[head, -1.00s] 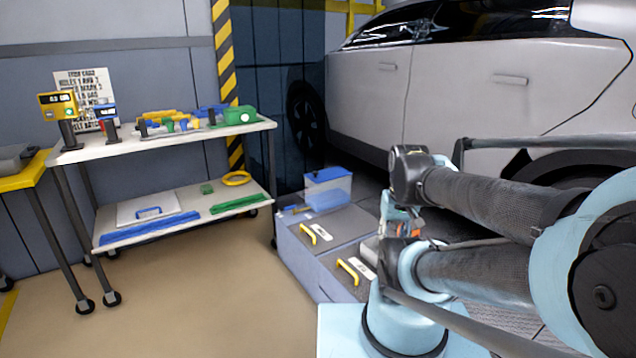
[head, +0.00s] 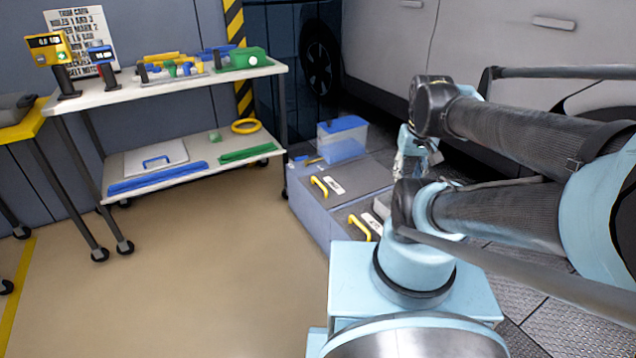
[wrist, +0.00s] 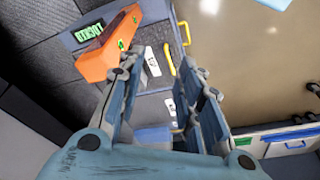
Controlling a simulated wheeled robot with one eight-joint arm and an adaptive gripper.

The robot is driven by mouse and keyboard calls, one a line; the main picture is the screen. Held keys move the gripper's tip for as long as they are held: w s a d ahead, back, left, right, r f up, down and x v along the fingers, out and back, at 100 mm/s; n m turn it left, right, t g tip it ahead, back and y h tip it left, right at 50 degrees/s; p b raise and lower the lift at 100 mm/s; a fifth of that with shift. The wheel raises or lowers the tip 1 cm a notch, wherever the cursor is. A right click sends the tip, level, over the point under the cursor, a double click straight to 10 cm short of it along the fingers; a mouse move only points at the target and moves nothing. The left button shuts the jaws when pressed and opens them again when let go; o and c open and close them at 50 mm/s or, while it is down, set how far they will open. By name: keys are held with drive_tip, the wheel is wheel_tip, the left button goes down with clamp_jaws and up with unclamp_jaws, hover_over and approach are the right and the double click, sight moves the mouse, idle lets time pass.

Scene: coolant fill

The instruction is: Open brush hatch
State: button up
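A low grey cabinet (head: 318,212) stands on the floor with two flat, closed lids on top. Each lid has a yellow handle and a white label: the far handle (head: 319,186) and the near handle (head: 360,227). The labels are too small to read, so I cannot tell which lid is the brush hatch. Both yellow handles also show in the wrist view, the upper (wrist: 185,33) and the lower (wrist: 169,59). My gripper (wrist: 160,68) is open and empty, its fingers spread above the cabinet. In the head view my arm largely hides it.
An orange block (wrist: 108,46) lies close to my left finger in the wrist view, beside a green display (wrist: 88,32). A blue-lidded clear box (head: 342,139) sits at the cabinet's back. A loaded trolley (head: 190,88) stands left; the floor before it is clear. A car (head: 460,40) stands behind.

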drive_tip(key=w+a+r+n, duration=0.1)
drive_tip(key=w+r, duration=0.3)
drive_tip(key=w, duration=0.3)
drive_tip(key=n+g+h, duration=0.1)
drive_tip(key=n+h, duration=0.1)
drive_tip(key=n, duration=0.3)
hover_over(319, 182)
drive_tip(key=s+a, duration=0.2)
drive_tip(key=a, duration=0.1)
drive_tip(key=s+a+f+x, duration=0.1)
drive_tip(key=a+x, duration=0.1)
drive_tip(key=x, duration=1.1)
drive_tip(key=s+a+x, duration=0.2)
drive_tip(key=a+x, duration=0.1)
drive_tip(key=x, duration=2.7)
drive_tip(key=shift+w+d, duration=0.1)
drive_tip(key=shift+c, duration=0.5)
clamp_jaws()
